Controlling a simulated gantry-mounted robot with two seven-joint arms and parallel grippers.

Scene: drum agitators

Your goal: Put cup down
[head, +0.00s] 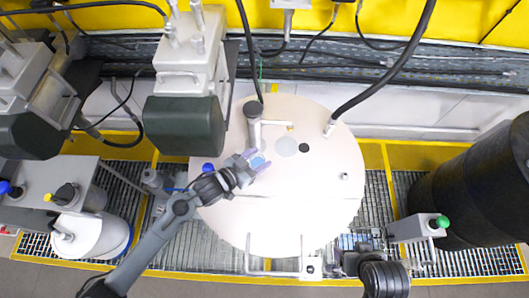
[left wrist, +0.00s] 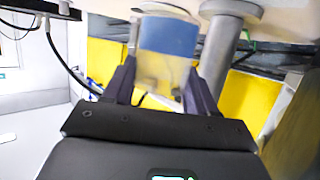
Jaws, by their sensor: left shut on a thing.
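My left gripper (head: 254,160) is shut on a small cup (head: 259,162) over the left part of a large round cream drum lid (head: 300,210). In the left wrist view the cup (left wrist: 168,38) shows a blue band and a pale, see-through part, between the two dark fingers of the left gripper (left wrist: 160,85). I cannot tell whether the cup touches the lid. My right gripper (head: 358,243) is low at the lid's lower right edge; its fingers are too small and unclear to read.
A grey upright pipe (head: 254,125) stands on the lid just behind the cup. A blue knob (head: 208,168) is at the lid's left edge. A motor housing (head: 185,125) hangs at upper left, and a black drum (head: 475,190) stands at right. The lid's centre right is mostly clear.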

